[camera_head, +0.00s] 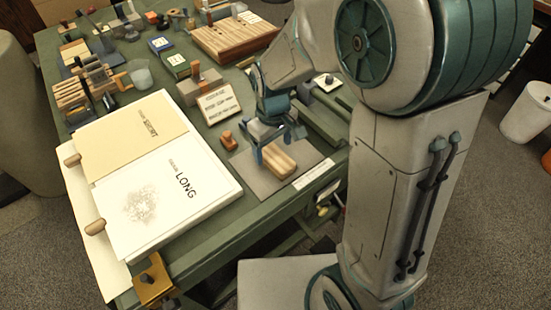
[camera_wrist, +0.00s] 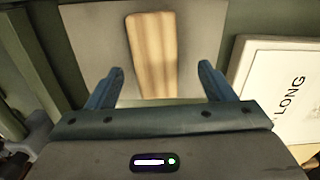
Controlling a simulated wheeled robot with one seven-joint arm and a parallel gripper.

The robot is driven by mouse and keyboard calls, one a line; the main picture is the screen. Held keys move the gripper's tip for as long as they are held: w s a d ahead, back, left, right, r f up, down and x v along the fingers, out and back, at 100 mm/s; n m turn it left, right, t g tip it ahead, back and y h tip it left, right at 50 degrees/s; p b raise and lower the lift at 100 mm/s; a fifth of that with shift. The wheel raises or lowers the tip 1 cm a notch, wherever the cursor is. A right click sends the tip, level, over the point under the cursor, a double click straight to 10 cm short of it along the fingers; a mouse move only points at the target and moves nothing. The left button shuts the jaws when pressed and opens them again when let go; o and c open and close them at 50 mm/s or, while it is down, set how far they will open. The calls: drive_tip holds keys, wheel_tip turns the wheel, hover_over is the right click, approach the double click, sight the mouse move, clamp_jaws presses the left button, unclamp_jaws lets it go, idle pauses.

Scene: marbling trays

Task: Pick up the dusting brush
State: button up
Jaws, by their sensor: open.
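A pale wooden block with rounded ends (camera_head: 279,159), which looks like the dusting brush, lies flat on a grey mat (camera_head: 258,182) near the table's front right edge. Its bristles are not clearly visible. In the wrist view the same striped block (camera_wrist: 155,45) lies ahead of the fingers, roughly between their lines. My gripper (camera_head: 278,146) is open and empty, just above and behind the block in the head view. Its two blue fingers (camera_wrist: 160,68) are spread wider than the block in the wrist view. The gap in height cannot be judged exactly.
A small orange-brown stamp-like piece (camera_head: 228,140) stands left of the mat. A large white board marked LONG (camera_head: 205,215) fills the table's front left. A small lettered sign (camera_head: 218,104), a slatted wooden block (camera_head: 235,40) and several tools crowd the back.

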sight(274, 154)
drive_tip(key=f, duration=0.5)
drive_tip(key=shift+w+d, duration=0.2)
drive_tip(key=shift+w, duration=0.1)
drive_tip(key=shift+c, duration=0.2)
drive_tip(key=c, duration=1)
drive_tip(key=shift+r, duration=0.1)
